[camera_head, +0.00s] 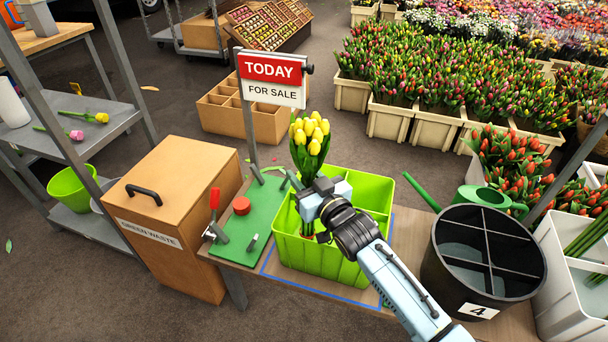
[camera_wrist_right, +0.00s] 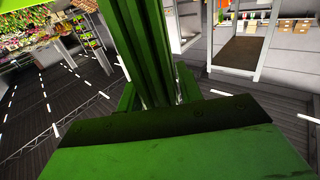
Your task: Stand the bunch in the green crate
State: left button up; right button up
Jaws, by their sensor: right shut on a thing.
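The bunch of yellow tulips (camera_head: 310,150) is upright, heads up, at the back left part of the bright green crate (camera_head: 345,268) in the head view. My right gripper (camera_head: 308,194) is shut on the bunch below its leaves, above the crate's opening. The lower stems show partly below the gripper, inside the crate's outline; whether their ends touch the crate floor is hidden. In the right wrist view, green stems (camera_wrist_right: 150,45) rise close in front of the camera. My left gripper is not in view.
A green board (camera_head: 235,238) with a red-handled clamp lies left of the crate, beside a sign post (camera_head: 250,130). A wooden green-waste box (camera_head: 185,190) stands further left. A black divided bucket (camera_head: 480,260) and a green watering can (camera_head: 480,200) stand right.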

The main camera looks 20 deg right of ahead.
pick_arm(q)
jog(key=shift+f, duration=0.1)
pick_arm(e)
jog(key=shift+f, duration=0.1)
jog(key=shift+f, duration=0.4)
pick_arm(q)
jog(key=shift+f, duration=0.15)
pick_arm(e)
jog(key=o, duration=1.9)
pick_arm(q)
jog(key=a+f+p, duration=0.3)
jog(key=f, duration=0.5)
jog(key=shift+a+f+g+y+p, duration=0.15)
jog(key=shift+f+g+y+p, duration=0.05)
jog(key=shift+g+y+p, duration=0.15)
pick_arm(e)
jog(key=shift+v, duration=6.7)
